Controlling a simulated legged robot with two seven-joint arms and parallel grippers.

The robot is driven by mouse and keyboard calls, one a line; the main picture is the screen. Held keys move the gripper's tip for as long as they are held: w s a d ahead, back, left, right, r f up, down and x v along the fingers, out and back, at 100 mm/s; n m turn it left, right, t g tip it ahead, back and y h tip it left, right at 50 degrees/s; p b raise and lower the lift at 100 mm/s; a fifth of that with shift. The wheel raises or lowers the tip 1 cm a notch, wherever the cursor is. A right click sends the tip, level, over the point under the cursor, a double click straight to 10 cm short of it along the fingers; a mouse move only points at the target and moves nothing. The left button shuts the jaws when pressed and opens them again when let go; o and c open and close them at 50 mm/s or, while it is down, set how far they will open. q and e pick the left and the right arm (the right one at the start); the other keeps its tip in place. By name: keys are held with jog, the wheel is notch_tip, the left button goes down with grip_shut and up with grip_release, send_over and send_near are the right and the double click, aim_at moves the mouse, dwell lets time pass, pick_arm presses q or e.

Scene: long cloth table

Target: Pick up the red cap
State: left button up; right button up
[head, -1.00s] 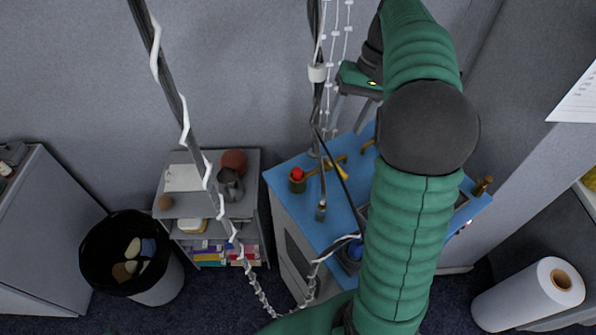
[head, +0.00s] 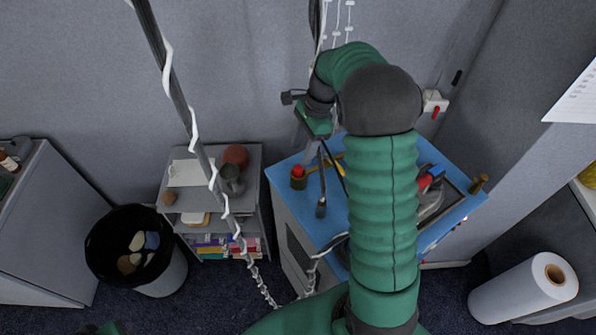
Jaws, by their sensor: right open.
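A small red cap (head: 298,170) sits on top of a short olive-brown cylinder near the left edge of the blue tabletop. My right gripper (head: 314,148) is open, with its grey fingers pointing down. In the picture it is above and slightly right of the red cap, apart from it. Nothing shows between its fingers. My right forearm hides the middle of the blue tabletop. My left gripper is out of view.
A grey shelf (head: 245,205) and a black bin (head: 100,243) stand left. A white roll (head: 515,292) lies right. A cable-wrapped pole crosses the left foreground.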

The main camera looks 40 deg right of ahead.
aim_at(299, 167)
jog(key=x, duration=0.2)
jog(key=p+x, duration=0.1)
jog(key=s+p+x, duration=0.1)
jog(key=x, duration=0.1)
jog(key=shift+f, duration=0.5)
grip_shut()
